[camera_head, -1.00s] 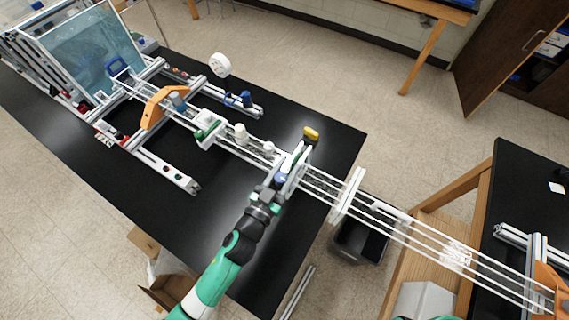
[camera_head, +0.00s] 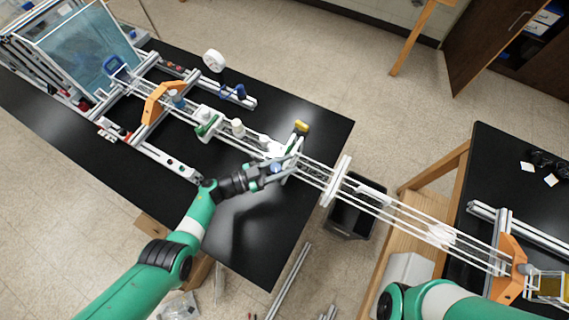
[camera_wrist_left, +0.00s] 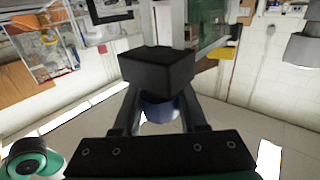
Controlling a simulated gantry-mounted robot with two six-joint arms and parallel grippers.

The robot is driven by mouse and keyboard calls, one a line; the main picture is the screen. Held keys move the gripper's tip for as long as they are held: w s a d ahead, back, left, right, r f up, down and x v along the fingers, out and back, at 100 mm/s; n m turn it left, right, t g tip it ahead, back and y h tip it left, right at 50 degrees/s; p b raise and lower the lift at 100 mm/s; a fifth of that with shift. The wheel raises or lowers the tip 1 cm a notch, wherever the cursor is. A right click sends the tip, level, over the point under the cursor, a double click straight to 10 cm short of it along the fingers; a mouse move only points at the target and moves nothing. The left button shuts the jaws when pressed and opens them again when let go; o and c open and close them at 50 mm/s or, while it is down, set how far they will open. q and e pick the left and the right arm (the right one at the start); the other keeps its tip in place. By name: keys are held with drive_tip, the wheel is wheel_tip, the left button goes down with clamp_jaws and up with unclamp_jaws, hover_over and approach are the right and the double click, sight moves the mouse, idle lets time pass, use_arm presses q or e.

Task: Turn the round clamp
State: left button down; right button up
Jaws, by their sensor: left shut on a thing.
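My left gripper (camera_head: 274,172) reaches in from the lower left to a white upright plate (camera_head: 291,160) on the long rail frame. Its jaws are shut on a small blue round part (camera_head: 276,168), which I take for the round clamp. In the left wrist view the blue round part (camera_wrist_left: 160,108) shows between the two dark fingers, partly hidden by a black block at the fingertips. My right arm comes in at the bottom right, and its gripper is out of view.
The rail frame (camera_head: 385,203) spans the gap between the two black tables. A yellow part (camera_head: 301,126) stands beside the plate. A dark bin (camera_head: 350,220) stands below the gap.

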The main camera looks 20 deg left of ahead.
use_arm(q)
drive_tip(key=shift+s+d+r+m+g+h+b, duration=0.1)
drive_tip(key=shift+m+g+h+b, duration=0.6)
drive_tip(key=shift+g, duration=0.2)
drive_tip(key=shift+r, duration=0.1)
drive_tip(key=shift+c, duration=2.3)
unclamp_jaws()
drive_tip(key=shift+s, duration=0.1)
drive_tip(key=p+v, duration=0.1)
drive_tip(key=v, duration=1)
drive_tip(key=shift+a+p, duration=0.3)
drive_tip(key=shift+s, duration=0.1)
